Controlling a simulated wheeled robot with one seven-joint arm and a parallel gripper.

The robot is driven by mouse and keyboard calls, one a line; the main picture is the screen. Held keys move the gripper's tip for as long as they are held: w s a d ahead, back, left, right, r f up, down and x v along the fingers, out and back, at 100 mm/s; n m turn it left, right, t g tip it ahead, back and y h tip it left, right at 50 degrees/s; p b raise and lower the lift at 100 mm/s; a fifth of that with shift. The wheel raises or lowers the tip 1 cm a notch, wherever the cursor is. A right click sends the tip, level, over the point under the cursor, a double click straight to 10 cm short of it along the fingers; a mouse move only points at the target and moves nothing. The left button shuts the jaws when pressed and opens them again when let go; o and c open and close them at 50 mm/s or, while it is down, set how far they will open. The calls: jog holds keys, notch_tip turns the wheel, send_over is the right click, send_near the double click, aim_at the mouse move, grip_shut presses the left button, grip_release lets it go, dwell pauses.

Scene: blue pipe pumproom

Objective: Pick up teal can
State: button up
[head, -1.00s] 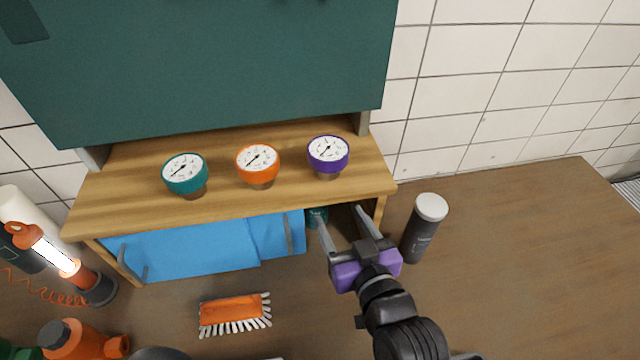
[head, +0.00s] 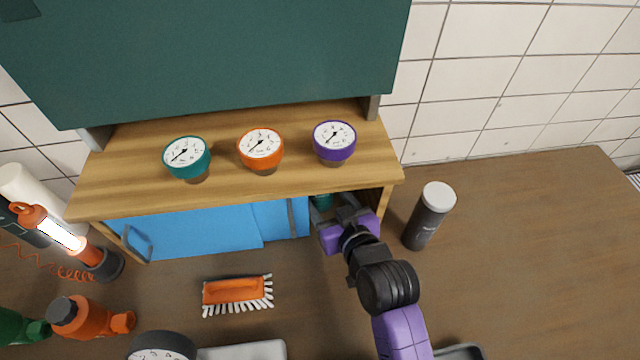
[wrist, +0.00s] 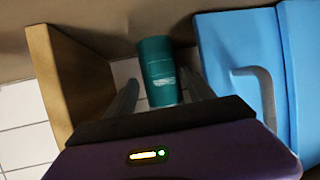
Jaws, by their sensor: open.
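The teal can (wrist: 160,72) stands inside the open right end of the wooden cabinet. In the wrist view it lies ahead of and partly between the two fingers of my gripper (wrist: 158,92). In the head view only a small teal part of the can (head: 322,202) shows under the cabinet top. My gripper (head: 338,206) is open there and reaches into the opening. I cannot tell whether a finger touches the can.
Blue sliding doors (head: 200,236) close the cabinet's left and middle. The wooden side wall (wrist: 62,75) is close to my gripper. Three gauges, teal (head: 187,157), orange (head: 261,148) and purple (head: 334,140), stand on top. A grey canister (head: 428,216) stands right; an orange brush (head: 237,292) lies in front.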

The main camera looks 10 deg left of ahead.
aim_at(325, 197)
jog(key=shift+x, duration=1.7)
jog(key=shift+c, duration=0.4)
grip_shut()
jog(key=shift+r, duration=0.15)
